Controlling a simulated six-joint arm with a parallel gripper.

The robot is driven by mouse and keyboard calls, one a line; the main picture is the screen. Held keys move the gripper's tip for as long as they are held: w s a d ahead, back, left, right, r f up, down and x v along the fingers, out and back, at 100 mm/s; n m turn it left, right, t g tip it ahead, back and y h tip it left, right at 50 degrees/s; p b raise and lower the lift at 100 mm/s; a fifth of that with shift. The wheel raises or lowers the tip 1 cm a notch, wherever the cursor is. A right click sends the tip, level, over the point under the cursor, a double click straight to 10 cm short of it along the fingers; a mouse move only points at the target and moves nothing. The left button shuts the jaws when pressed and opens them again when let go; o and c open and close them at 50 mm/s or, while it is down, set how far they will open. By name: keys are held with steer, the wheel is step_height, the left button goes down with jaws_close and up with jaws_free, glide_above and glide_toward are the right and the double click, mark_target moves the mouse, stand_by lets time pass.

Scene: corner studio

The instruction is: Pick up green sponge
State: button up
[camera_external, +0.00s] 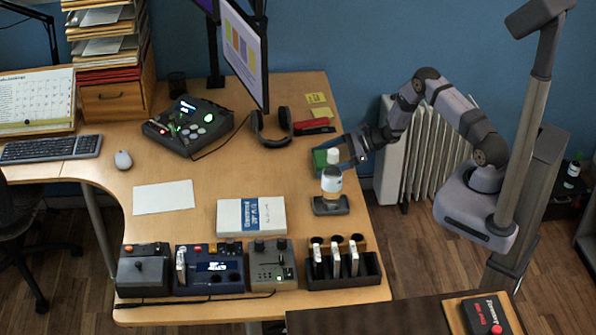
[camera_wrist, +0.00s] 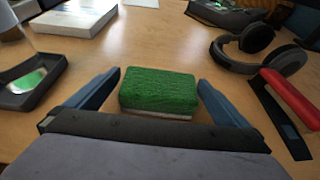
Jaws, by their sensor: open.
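The green sponge (camera_wrist: 157,88) lies flat on the wooden desk in the wrist view, with a paler layer along its lower edge. My gripper (camera_wrist: 158,92) is open, with one blue finger on each side of the sponge and a visible gap to both. In the external view my gripper (camera_external: 354,147) is low over the right side of the desk. The sponge (camera_external: 320,159) shows there as a green patch, partly hidden by a white bottle-like object and my gripper.
A dark tray (camera_wrist: 32,80) stands left of the sponge in the wrist view. Headphones (camera_wrist: 257,47) and a red and black object (camera_wrist: 290,98) lie to the right. A thick book (camera_external: 251,217) lies nearer the desk's middle. The desk's right edge is close by.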

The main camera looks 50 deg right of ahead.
mark_target(322, 158)
steer(key=c, duration=1)
steer(key=shift+r, duration=0.2)
steer(key=shift+r+b, duration=0.75)
steer(key=shift+r, duration=4.1)
